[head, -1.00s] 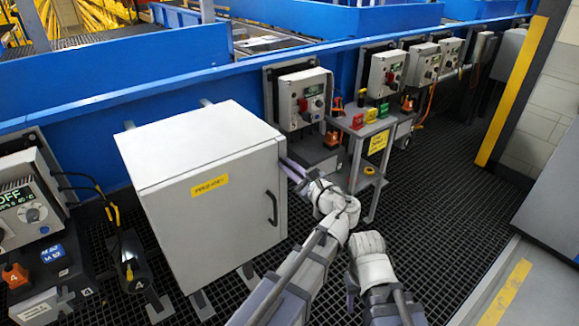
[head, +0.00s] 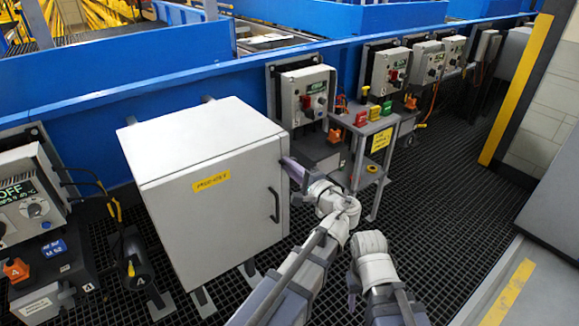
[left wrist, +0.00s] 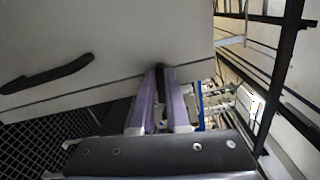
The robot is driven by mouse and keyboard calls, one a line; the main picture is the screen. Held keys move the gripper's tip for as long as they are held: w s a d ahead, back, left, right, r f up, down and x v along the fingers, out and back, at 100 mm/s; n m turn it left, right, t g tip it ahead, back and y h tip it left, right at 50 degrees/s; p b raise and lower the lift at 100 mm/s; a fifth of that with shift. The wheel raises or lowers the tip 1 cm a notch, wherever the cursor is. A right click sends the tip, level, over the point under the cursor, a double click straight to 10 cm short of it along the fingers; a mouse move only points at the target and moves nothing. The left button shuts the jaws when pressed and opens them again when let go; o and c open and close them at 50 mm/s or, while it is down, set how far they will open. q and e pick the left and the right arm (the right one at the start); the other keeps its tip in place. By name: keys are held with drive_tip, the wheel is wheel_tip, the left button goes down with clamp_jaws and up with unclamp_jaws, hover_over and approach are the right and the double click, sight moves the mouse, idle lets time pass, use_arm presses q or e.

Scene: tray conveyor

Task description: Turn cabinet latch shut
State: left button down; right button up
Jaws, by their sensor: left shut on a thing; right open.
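The grey cabinet (head: 215,235) stands left of centre in the head view with its door closed and a dark handle (head: 274,205) on it. The handle also shows in the left wrist view (left wrist: 47,74). My left gripper (head: 287,165) is at the cabinet's right side, near the upper door edge. In the left wrist view its two purple fingers (left wrist: 160,97) are shut on a small dark piece (left wrist: 167,74) at the cabinet edge, seemingly the latch. Most of that piece is hidden by the fingers. My right arm shows at lower centre, but its gripper is out of sight.
A small grey stand (head: 362,123) with coloured blocks is right of the cabinet. Control boxes line the blue conveyor wall (head: 180,80). A control panel (head: 30,195) stands at left. The dark grating floor (head: 440,220) is open at right.

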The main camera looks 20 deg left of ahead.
use_arm(q)
drive_tip(key=shift+f+n, duration=0.15)
drive_tip(key=shift+n, duration=0.75)
use_arm(e)
drive_tip(key=shift+f, duration=0.1)
use_arm(q)
drive_tip(key=c, duration=0.9)
unclamp_jaws()
